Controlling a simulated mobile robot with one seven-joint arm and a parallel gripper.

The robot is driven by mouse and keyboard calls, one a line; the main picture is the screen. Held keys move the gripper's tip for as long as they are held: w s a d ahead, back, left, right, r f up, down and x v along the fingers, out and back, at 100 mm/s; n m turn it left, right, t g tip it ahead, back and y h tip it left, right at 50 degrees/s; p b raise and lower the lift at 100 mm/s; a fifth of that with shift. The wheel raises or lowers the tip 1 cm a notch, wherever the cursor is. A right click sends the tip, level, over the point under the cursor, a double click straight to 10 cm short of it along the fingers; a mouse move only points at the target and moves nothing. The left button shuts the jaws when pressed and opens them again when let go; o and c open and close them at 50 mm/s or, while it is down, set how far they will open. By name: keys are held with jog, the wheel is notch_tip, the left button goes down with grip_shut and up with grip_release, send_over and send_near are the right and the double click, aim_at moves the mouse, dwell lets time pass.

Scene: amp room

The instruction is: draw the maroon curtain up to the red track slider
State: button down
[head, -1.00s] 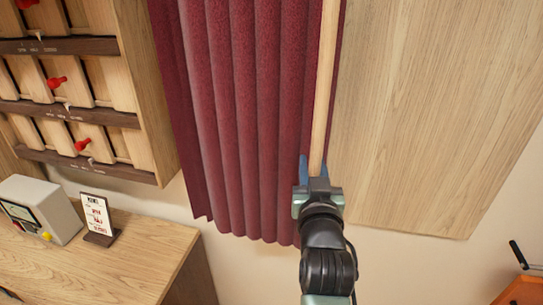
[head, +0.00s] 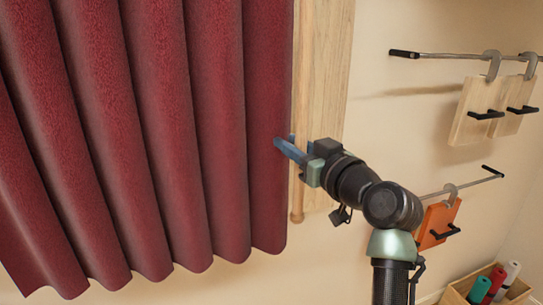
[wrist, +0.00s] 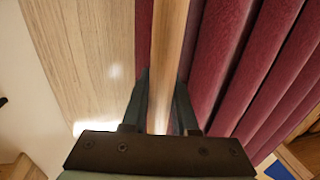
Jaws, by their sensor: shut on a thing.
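The maroon curtain (head: 160,120) hangs in deep folds across the left and middle of the head view. A pale wooden rod (head: 298,205) hangs along its right edge. My gripper (head: 287,146) is at the rod, beside that edge. In the wrist view, the rod (wrist: 168,50) runs between the two fingers of my gripper (wrist: 160,100), which is shut on it. The curtain (wrist: 215,55) lies right of the rod there, with a strip left of it. The curtain's top and the red track slider are out of view.
A wooden panel (head: 335,60) is on the wall behind the rod. To the right, wall rails (head: 450,56) carry hanging wooden boards (head: 470,110) and an orange board (head: 438,222). A wooden box (head: 455,297) with coloured rolls stands low at right.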

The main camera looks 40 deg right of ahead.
jog(key=shift+d+f, duration=0.15)
jog(key=c, duration=1)
grip_release()
jog(key=shift+s, duration=0.15)
jog(key=s+b, duration=0.1)
jog(key=s, duration=0.3)
jog(key=s+a, duration=0.1)
jog(key=s, duration=0.3)
jog(key=s+b, duration=0.1)
jog(key=s, duration=0.3)
jog(key=shift+s+a+b, duration=0.3)
